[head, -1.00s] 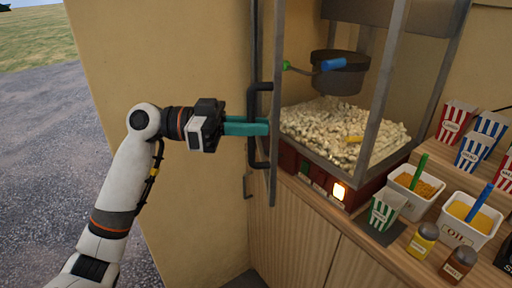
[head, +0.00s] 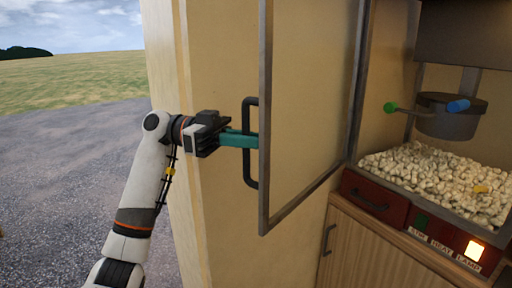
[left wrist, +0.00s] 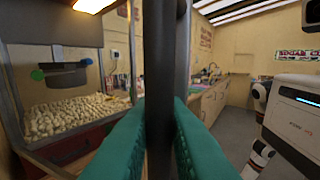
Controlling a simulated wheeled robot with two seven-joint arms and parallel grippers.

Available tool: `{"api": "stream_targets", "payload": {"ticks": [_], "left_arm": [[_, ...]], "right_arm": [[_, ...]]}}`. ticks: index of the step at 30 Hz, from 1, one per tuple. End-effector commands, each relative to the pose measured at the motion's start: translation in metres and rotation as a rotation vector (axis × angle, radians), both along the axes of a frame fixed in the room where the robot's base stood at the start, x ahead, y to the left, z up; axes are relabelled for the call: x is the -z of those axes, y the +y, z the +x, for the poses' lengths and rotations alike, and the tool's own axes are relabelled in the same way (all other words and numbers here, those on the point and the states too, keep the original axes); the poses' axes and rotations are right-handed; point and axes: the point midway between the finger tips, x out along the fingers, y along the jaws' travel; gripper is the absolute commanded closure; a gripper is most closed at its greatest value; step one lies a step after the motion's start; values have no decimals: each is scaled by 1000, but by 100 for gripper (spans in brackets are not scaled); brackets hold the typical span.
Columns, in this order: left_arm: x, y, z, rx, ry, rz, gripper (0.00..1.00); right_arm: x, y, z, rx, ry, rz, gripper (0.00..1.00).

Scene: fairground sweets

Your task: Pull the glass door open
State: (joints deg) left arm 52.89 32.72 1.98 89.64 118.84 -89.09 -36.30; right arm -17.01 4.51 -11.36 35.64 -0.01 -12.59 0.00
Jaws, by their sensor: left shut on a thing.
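The glass door (head: 265,70) of the popcorn machine stands swung well open in the head view, its dark frame out in front of the cream wall. Its black bar handle (head: 249,174) is on the outer edge. My left gripper (head: 251,141), with teal fingers, is shut on the handle about midway up. In the left wrist view the dark upright handle (left wrist: 158,60) runs between the teal fingers (left wrist: 160,125). My right gripper is not in view.
The open machine holds a heap of popcorn (head: 430,180) under a grey kettle (head: 447,122) with green and blue knobs. A red drawer (head: 372,197) and lit lamp button (head: 473,250) sit below. A wooden cabinet (head: 355,250) is underneath. Open gravel lies left.

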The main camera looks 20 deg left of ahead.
Motion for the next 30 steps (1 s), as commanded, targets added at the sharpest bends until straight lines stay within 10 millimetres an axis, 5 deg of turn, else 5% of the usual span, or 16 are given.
{"api": "stream_targets", "payload": {"ticks": [17, 18, 30], "left_arm": [[0, 7, 5, -2, 2, 1, 100], [0, 7, 5, -2, 2, 1, 82], [-9, 7, 5, -2, -3, -1, 81]], "right_arm": [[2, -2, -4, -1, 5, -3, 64], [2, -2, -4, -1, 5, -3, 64], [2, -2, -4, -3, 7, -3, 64]]}}
